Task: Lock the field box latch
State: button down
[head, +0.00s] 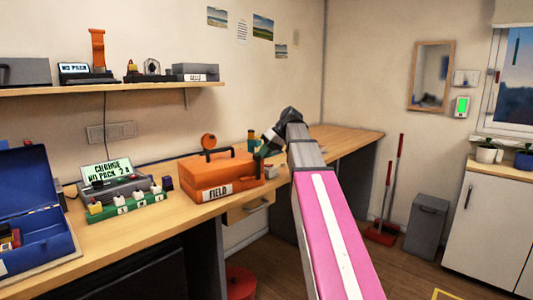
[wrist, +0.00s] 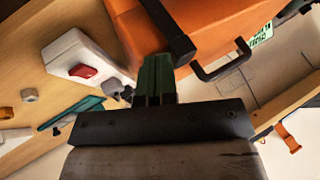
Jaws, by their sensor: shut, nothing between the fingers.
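The orange field box (head: 222,172), labelled FIELD, sits on the wooden bench with its lid down and a dark handle (head: 206,141) on top. In the wrist view the orange box (wrist: 225,22) fills the upper middle, with the black handle (wrist: 222,73) at its edge. A thick black bar (wrist: 168,30), which looks like the latch, runs along the box beside my fingers. My gripper (head: 264,150) is at the box's right end. Its green fingers (wrist: 155,62) are together and empty, close to the bar's end. I cannot tell whether they touch it or whether the latch is locked.
A white unit with a red switch (wrist: 82,71) and small loose parts lie on the bench beside the box. Left of the box stand a green terminal block (head: 128,207), a display (head: 106,173) and an open blue case (head: 38,240). A shelf (head: 120,88) hangs above.

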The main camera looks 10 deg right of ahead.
jog(key=shift+s+a, duration=0.35)
jog(key=shift+a, duration=0.3)
jog(key=shift+s+a, duration=0.3)
jog(key=shift+a, duration=0.3)
jog(key=shift+w, duration=0.1)
